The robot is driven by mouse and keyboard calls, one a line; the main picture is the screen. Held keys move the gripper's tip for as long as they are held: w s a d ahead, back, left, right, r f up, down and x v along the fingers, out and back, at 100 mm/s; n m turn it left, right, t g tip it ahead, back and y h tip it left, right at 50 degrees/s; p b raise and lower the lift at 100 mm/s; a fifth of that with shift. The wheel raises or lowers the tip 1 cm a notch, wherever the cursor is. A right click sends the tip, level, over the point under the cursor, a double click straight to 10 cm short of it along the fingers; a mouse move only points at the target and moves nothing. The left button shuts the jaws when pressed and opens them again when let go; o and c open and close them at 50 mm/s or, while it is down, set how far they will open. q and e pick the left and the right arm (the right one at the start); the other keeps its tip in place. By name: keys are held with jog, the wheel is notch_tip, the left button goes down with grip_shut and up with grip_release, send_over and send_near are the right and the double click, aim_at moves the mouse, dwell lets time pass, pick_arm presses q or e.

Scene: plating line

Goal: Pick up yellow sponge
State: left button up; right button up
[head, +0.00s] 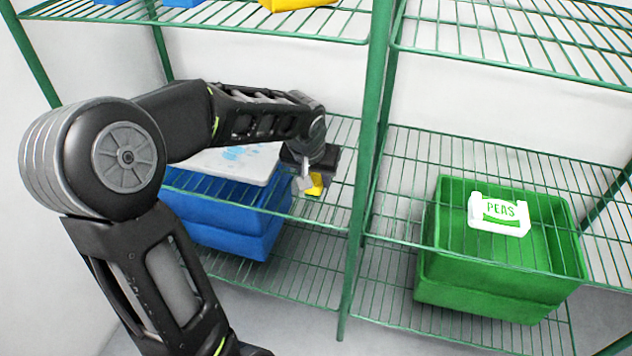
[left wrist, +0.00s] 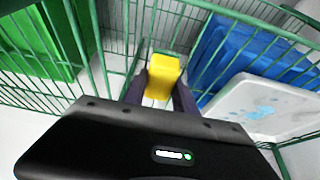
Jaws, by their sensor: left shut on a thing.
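The yellow sponge (head: 315,183) shows in the head view as a small patch at the tip of my left gripper (head: 309,184), partly hidden by it. In the left wrist view the yellow sponge (left wrist: 163,76) sits between the two dark fingers of my left gripper (left wrist: 161,95). The fingers are shut on it. The sponge is over the wire shelf, near the white board; I cannot tell whether it touches the shelf. My right gripper is in neither view.
A white board (head: 232,163) with blue marks lies left of the gripper, above a blue bin (head: 225,218). A green bin (head: 500,290) and a white PEAS label holder (head: 499,213) are at right. A green post (head: 370,160) stands just right of my gripper.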

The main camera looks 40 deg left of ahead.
aim_at(316, 177)
pick_arm(q)
grip_shut()
jog(key=shift+r, duration=0.15)
jog(key=shift+r, duration=0.5)
notch_tip(316, 177, up, 3)
jog(key=shift+s+f+p, duration=0.15)
jog(key=shift+f+p, duration=0.05)
jog(key=shift+p, duration=0.5)
jog(key=s+d, duration=0.3)
jog(key=s, duration=0.5)
jog(key=s+d, duration=0.3)
jog(key=s, duration=0.5)
jog(key=shift+s+f+b, duration=0.2)
jog(key=shift+s+b, duration=0.15)
jog(key=shift+b, duration=0.1)
